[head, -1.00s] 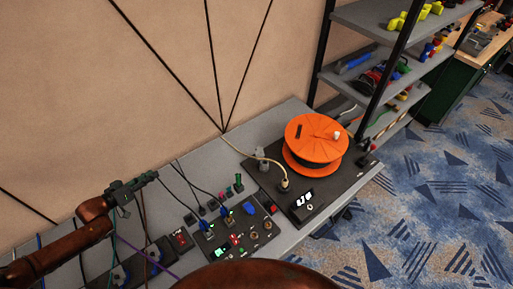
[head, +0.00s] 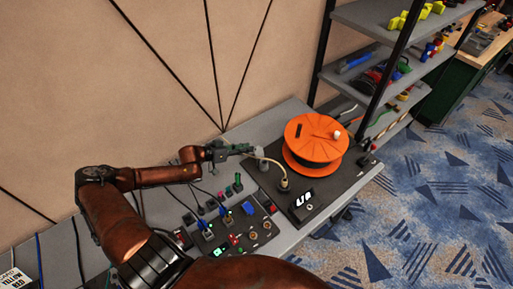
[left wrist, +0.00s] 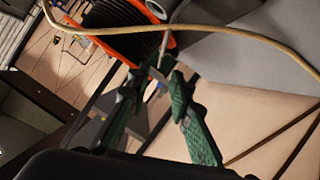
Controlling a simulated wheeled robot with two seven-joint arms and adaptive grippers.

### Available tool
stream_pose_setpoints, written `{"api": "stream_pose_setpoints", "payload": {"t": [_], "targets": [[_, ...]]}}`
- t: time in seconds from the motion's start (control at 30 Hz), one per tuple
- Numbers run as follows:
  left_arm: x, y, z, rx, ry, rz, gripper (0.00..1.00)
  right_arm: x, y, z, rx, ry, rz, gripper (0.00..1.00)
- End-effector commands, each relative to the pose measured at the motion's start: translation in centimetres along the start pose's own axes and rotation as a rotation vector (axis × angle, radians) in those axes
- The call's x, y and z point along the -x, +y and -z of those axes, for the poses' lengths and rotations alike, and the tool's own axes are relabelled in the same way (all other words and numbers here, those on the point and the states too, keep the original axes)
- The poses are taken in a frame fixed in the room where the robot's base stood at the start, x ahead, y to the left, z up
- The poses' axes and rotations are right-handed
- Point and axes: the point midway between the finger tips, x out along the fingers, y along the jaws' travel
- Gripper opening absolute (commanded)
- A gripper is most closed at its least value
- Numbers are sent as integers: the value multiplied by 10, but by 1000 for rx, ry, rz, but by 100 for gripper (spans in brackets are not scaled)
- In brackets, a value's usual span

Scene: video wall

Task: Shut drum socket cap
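The orange cable drum (head: 315,138) stands on a dark base plate (head: 335,185) at the right end of the bench. A small grey upright piece (head: 263,166), possibly the socket cap, stands at the left side of this base, partly hidden by my left gripper. My left gripper (head: 250,148) is just above and beside it; I cannot tell whether they touch. In the left wrist view, the green fingers (left wrist: 157,76) converge with a narrow gap at the tips. The orange drum rim (left wrist: 110,44) lies beyond them. My right gripper is not in view.
A beige cable arches from the wall side to a plug (head: 284,185) on the base, and crosses close in the left wrist view (left wrist: 200,29). A control panel (head: 235,232) with blue plugs sits left of the base. A shelf rack (head: 375,75) stands behind.

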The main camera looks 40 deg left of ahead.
Motion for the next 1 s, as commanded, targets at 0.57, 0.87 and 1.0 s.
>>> {"api": "stream_pose_setpoints", "payload": {"t": [0.57, 0.87, 1.0], "targets": [[-42, 2, 0, -1, -1, -3, 20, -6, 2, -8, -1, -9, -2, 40], [-41, 2, 1, -1, -1, -3, 5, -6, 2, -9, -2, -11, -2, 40], [-41, 1, 1, -1, -1, -3, 0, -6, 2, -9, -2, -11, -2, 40]]}}
